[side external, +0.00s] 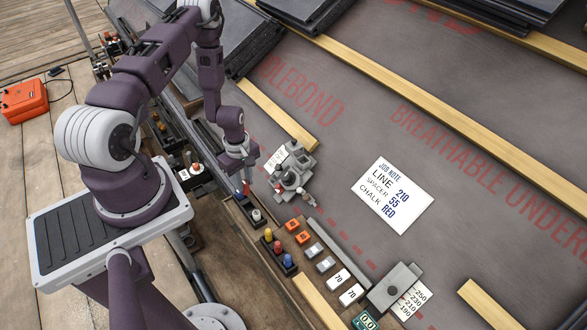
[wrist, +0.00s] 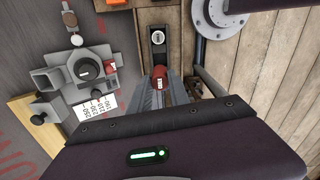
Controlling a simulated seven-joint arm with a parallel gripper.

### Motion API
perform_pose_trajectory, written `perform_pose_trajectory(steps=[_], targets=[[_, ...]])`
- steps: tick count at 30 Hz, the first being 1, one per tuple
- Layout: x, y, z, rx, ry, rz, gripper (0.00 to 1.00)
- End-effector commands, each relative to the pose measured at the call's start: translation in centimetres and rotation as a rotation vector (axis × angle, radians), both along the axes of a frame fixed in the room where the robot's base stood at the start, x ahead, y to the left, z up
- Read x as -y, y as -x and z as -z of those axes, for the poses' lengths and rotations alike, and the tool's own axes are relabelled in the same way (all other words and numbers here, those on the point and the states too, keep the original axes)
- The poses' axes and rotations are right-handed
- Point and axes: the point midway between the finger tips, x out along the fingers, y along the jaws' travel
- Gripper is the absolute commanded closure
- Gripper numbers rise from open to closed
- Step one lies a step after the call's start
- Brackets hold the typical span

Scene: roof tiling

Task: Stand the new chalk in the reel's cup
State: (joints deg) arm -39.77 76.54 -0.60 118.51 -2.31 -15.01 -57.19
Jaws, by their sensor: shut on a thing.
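My gripper (side external: 245,184) is shut on a red chalk (wrist: 163,83), which shows between the fingers in the wrist view. It holds the chalk over the wooden edge strip, left of the reel. The reel (side external: 293,172) is a grey fitting with round parts, lying on the dark underlay; it also shows at the left of the wrist view (wrist: 62,82). I cannot make out clearly which of its round parts is the cup. A white-topped piece (side external: 257,214) stands in a black holder (wrist: 158,56) just ahead of the gripper.
A rack with yellow, red and blue chalks (side external: 277,247) stands front of the gripper. Orange blocks (side external: 291,224) and grey blocks (side external: 314,250) lie beside it. A job note (side external: 395,194) reads line 210, spacer 55, chalk red. Timber battens (side external: 480,157) cross the underlay.

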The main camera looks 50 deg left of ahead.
Motion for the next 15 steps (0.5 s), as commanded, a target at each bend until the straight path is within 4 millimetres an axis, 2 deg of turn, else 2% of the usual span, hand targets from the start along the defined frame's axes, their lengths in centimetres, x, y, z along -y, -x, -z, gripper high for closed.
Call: perform_pose_trajectory(steps=[5,7,12,15], targets=[[-0.1,-0.1,-0.3,0.001,-0.001,-0.001,1.0],[-0.3,-0.4,-2.1,0.003,-0.004,-0.006,1.0],[-0.3,-0.3,-8.1,0.003,-0.005,-0.005,1.0],[0.0,-0.2,-9.8,0.002,-0.001,-0.001,1.0]])
